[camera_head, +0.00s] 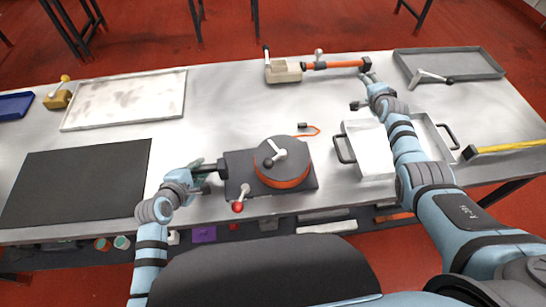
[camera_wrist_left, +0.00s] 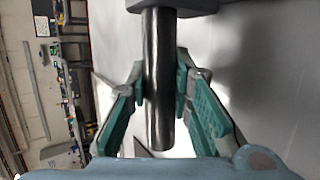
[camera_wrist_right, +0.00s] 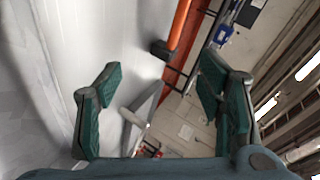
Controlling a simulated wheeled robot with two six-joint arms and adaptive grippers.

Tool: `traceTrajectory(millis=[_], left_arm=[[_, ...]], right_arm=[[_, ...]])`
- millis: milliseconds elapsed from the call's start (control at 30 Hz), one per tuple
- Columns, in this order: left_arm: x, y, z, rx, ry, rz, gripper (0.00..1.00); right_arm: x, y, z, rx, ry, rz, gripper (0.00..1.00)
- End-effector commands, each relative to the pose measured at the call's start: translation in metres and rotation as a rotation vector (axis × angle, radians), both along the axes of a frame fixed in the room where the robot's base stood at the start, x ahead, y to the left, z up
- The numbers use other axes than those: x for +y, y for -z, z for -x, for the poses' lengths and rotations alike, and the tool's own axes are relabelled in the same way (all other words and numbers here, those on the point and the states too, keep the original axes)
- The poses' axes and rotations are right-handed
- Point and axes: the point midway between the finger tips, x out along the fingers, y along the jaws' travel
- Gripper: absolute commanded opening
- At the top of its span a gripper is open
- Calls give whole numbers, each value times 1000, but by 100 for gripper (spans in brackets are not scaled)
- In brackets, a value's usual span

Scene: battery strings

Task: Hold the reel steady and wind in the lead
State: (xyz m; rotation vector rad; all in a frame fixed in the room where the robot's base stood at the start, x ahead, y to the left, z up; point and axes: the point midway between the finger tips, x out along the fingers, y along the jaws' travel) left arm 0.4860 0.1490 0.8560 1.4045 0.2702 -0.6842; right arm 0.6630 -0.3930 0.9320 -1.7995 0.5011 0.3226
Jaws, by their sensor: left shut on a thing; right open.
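The reel (camera_head: 282,162) is a round drum with an orange rim and a crank on top, mounted on a dark base plate (camera_head: 238,172). A short orange lead (camera_head: 308,131) with a dark plug comes off its far side onto the table. My left gripper (camera_head: 200,168) is shut on the dark bar handle at the left of the base; the left wrist view shows the handle (camera_wrist_left: 158,90) between both fingers. A red-knobbed lever (camera_head: 238,206) sits at the base's front. My right gripper (camera_head: 368,90) is open and empty, near the orange rod's end.
A beige device (camera_head: 284,71) with an orange rod (camera_head: 335,65) stands at the back. A handled metal tray (camera_head: 430,133) lies under my right arm. A black mat (camera_head: 75,180) and a pale board (camera_head: 125,99) lie left.

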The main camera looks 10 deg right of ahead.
Motion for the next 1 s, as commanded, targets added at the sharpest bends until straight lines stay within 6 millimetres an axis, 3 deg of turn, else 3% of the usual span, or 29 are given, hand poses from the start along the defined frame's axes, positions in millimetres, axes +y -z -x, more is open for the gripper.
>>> traceTrajectory(millis=[33, 67, 133, 200, 300, 333, 400, 500, 633, 1000], left_arm=[[1, 6, 3, 14, 2, -6, 0], [1, 6, 3, 14, 2, -6, 0], [1, 6, 3, 14, 2, -6, 0], [1, 6, 3, 14, 2, -5, 0], [0, 6, 3, 14, 3, -4, 0], [0, 6, 3, 14, 3, -4, 0], [0, 6, 3, 14, 3, -4, 0], [0, 6, 3, 14, 2, -5, 0], [0, 6, 3, 13, 2, -4, 0], [0, 6, 3, 13, 2, -4, 0]], right_arm=[[-12, -3, 14, -111, -46, 241, 61], [-9, -16, 22, -203, -103, 406, 61], [32, -40, 52, -424, -309, 752, 61], [101, -44, 101, -632, -583, 1006, 61], [175, -25, 174, -835, -917, 1173, 61], [191, -18, 194, -877, -999, 1198, 61], [216, -3, 233, -954, -1155, 1229, 61], [235, 9, 266, -1016, -1286, 1242, 61], [251, 14, 272, -1039, -1329, 1242, 61], [326, 13, 225, -1035, -1324, 1242, 61]])
